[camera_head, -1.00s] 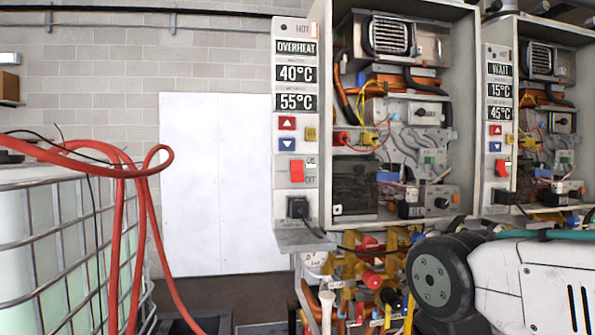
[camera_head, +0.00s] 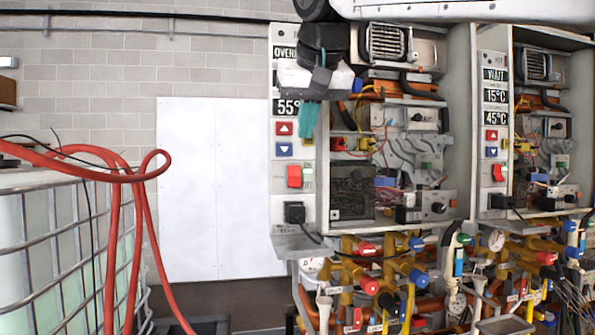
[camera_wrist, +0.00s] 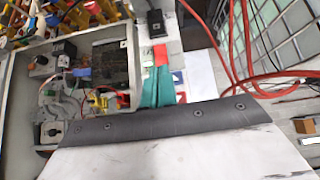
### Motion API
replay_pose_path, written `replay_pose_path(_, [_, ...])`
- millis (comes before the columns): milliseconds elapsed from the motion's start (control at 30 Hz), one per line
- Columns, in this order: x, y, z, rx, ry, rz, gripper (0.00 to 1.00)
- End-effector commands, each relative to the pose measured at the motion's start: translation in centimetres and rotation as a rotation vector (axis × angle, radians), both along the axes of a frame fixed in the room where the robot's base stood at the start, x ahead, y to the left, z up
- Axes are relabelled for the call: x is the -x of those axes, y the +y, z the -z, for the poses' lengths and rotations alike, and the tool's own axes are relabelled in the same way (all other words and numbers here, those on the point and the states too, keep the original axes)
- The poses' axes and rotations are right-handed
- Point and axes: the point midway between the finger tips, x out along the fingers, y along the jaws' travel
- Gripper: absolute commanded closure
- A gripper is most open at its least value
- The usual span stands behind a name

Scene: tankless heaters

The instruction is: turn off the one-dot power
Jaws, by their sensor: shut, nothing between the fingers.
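The left heater's control strip (camera_head: 282,230) carries a red rocker power switch (camera_head: 295,176), with a red up button (camera_head: 284,128) and a blue down button (camera_head: 284,149) above it. My gripper (camera_head: 308,134), with teal fingers, is shut and empty. It points down in front of this strip, above the switch and right of the buttons, covering part of the displays. In the wrist view the fingertips (camera_wrist: 158,76) overlap the near edge of the red switch (camera_wrist: 161,54); contact cannot be told. The right heater has a similar red switch (camera_head: 498,173).
A black plug (camera_head: 295,212) sits below the left switch. The open heater cabinet (camera_head: 457,150) is to the right, with valves and pipes (camera_head: 370,285) below. A caged tank (camera_head: 60,250) with red hoses stands left. The white wall panel (camera_head: 200,190) area is clear.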

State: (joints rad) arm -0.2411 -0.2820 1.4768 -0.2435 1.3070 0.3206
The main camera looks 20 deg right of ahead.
Motion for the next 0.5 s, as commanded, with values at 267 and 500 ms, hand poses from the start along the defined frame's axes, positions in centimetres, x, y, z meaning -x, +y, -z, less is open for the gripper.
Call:
replay_pose_path(267, [0.26, -0.34, -1.00, -0.025, -0.021, 0.046, 1.00])
replay_pose_path(500, [0.12, -0.37, -0.77, -0.024, -0.019, 0.046, 1.00])
